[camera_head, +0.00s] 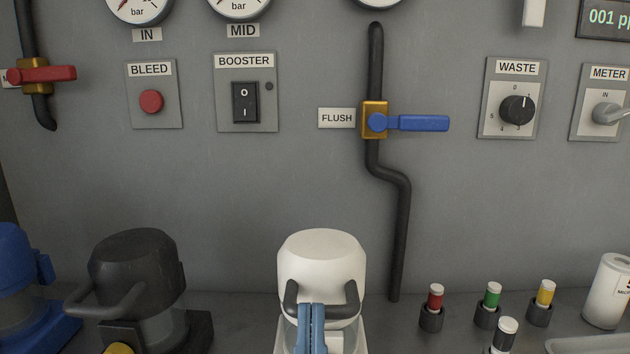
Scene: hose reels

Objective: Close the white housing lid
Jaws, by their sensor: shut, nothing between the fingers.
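The white housing lid (322,258) is a rounded white cap on the white housing at the bottom centre. A dark curved handle (351,300) shows on both sides of its front; its middle is hidden behind my gripper. The lid appears seated on the housing, but I cannot tell whether it is fully closed. My gripper (311,308) shows as two blue fingers pressed together, pointing up in front of the lid's lower part. It is shut and empty. I cannot tell whether the fingers touch the handle or the lid.
A black housing (137,262) with a similar handle stands left, and a blue housing (18,270) beyond it. Several small coloured-top cylinders (492,297) and a white canister (606,290) stand right. A grey panel with a blue-levered FLUSH valve (422,123) and black pipe rises behind.

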